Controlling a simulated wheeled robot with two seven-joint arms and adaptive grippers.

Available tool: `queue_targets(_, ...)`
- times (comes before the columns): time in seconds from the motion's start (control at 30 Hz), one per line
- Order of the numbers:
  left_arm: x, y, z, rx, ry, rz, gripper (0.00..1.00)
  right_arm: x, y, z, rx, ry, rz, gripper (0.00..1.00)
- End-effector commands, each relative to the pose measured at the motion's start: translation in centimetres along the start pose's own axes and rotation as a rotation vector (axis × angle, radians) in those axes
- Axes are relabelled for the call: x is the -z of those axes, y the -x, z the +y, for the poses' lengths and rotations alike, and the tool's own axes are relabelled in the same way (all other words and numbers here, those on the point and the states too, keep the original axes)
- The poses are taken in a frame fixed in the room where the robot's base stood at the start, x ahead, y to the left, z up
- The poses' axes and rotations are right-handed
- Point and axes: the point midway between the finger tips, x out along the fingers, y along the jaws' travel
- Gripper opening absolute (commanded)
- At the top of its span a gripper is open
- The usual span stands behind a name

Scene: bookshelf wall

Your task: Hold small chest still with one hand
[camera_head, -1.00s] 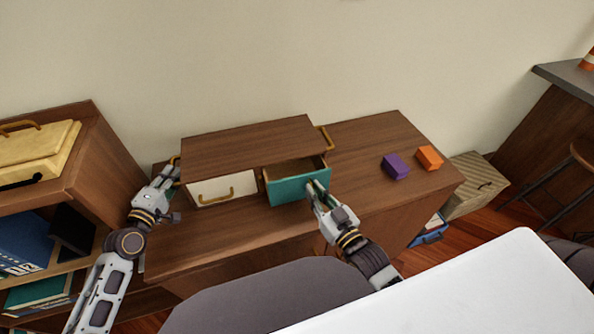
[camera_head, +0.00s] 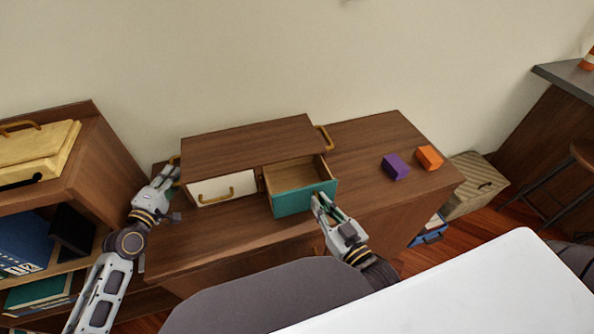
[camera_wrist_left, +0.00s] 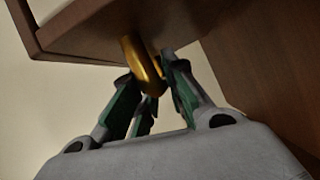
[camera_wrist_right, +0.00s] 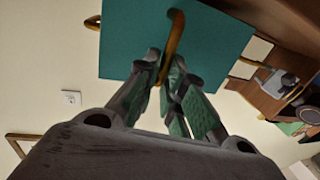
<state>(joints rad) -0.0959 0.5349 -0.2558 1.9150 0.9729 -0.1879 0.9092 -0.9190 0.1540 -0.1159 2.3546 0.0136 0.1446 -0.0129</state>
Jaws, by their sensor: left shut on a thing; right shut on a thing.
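The small chest (camera_head: 245,145) is a brown wooden box with two front drawers, standing on the cabinet top. Its white drawer (camera_head: 221,189) on the left is closed. Its teal drawer (camera_head: 304,199) on the right is pulled out, and its visible interior looks empty. My left gripper (camera_head: 172,172) is at the chest's left end, shut on the brass side handle (camera_wrist_left: 142,64). My right gripper (camera_head: 318,202) is at the teal drawer's front, shut on its brass handle (camera_wrist_right: 172,45). The head view hides that handle behind the gripper.
A purple block (camera_head: 395,167) and an orange block (camera_head: 429,158) sit on the right of the cabinet top (camera_head: 375,135). A shelf with a yellow chest (camera_head: 40,152) stands left. A grey chair back and a white table (camera_head: 460,285) are in front.

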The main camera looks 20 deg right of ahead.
Motion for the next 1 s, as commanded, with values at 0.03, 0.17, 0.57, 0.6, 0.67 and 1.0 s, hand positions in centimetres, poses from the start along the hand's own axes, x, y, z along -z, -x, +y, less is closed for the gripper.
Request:
queue_targets(0.03, 0.12, 0.14, -1.07, 0.020, 0.001, 0.000, 0.00, -0.29, 0.30, 0.19, -0.003, 0.005, -0.006, 0.00)
queue_targets(0.17, 0.12, 0.14, -1.06, 0.019, 0.001, 0.000, 0.00, -0.26, 0.73, 0.09, -0.003, 0.005, -0.005, 0.00)
queue_targets(0.57, 0.14, 0.13, -1.02, 0.019, 0.001, 0.001, 0.00, -0.21, 0.91, 0.03, -0.003, 0.005, -0.004, 0.00)
queue_targets(0.6, 0.15, 0.13, -1.02, 0.018, 0.001, 0.001, 0.00, -0.21, 0.91, 0.03, -0.003, 0.005, -0.004, 0.00)
queue_targets(0.67, 0.15, 0.13, -1.01, 0.018, 0.001, 0.001, 0.00, -0.20, 0.91, 0.02, -0.003, 0.004, -0.004, 0.00)
queue_targets(1.0, 0.10, 0.10, -0.99, 0.018, 0.001, 0.000, 0.00, -0.09, 0.88, -0.10, -0.001, 0.001, -0.002, 0.39)
